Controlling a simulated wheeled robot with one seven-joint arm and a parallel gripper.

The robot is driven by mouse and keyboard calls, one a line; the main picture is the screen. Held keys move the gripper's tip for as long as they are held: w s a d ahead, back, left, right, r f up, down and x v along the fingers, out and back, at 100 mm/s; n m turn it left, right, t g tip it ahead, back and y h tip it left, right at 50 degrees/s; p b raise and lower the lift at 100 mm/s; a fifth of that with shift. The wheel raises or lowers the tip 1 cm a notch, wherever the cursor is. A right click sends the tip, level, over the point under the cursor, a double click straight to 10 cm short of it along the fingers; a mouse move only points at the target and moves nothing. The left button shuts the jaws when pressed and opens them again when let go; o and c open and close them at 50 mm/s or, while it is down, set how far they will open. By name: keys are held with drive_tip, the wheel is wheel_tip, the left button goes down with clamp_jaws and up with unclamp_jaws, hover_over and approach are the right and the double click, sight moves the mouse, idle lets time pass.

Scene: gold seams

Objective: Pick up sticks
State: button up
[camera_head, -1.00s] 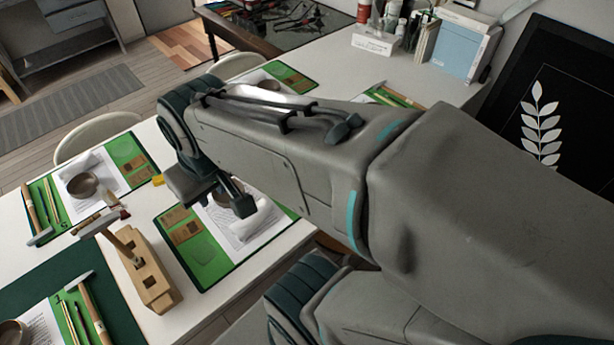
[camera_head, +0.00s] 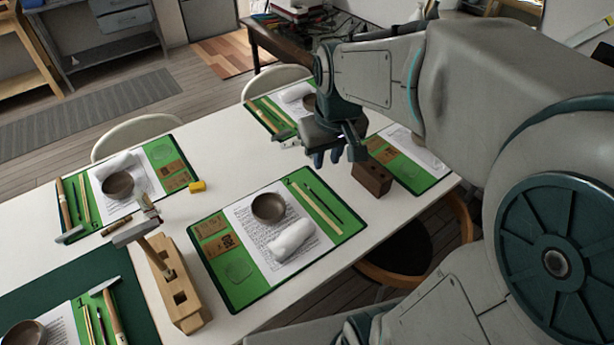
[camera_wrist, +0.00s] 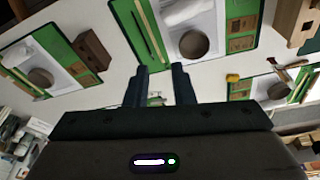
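My gripper (camera_head: 334,158) hangs over the far right part of the white table, left of a brown block. In the wrist view its two dark fingers (camera_wrist: 162,84) are apart; a small pale thing shows beyond them, too unclear to name. Thin sticks (camera_head: 318,206) lie on the green mat marked 2 (camera_head: 238,292), right of its paper, and show in the wrist view (camera_wrist: 150,30). More thin sticks lie on the left mat (camera_head: 78,202), the front-left mat (camera_head: 94,326) and the back mat (camera_head: 270,115).
A wooden holder (camera_head: 178,290) with a hammer-like tool stands left of mat 2. The brown block (camera_head: 371,178) stands near the right mat. Bowls, such as one on mat 2 (camera_head: 268,208), and white rolls (camera_head: 291,239) lie on the papers. A yellow block (camera_head: 197,187) lies between mats.

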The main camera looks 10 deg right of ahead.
drive_tip(key=w+f+n+g+b, duration=0.1)
drive_tip(key=w+f+b, duration=0.3)
drive_tip(key=w+f, duration=0.5)
drive_tip(key=n+g+b, duration=0.1)
drive_tip(key=n+b, duration=0.1)
drive_tip(key=b, duration=0.1)
hover_over(310, 201)
wheel_tip(310, 201, down, 9)
drive_tip(key=f, duration=0.8)
drive_tip(key=shift+w+a+f, duration=0.1)
drive_tip(key=shift+w+f, duration=0.05)
drive_tip(key=shift+w, duration=0.05)
drive_tip(key=shift+s+f+p, duration=0.1)
drive_tip(key=shift+f+p, duration=0.3)
drive_tip(key=shift+f, duration=2.8)
clamp_jaws()
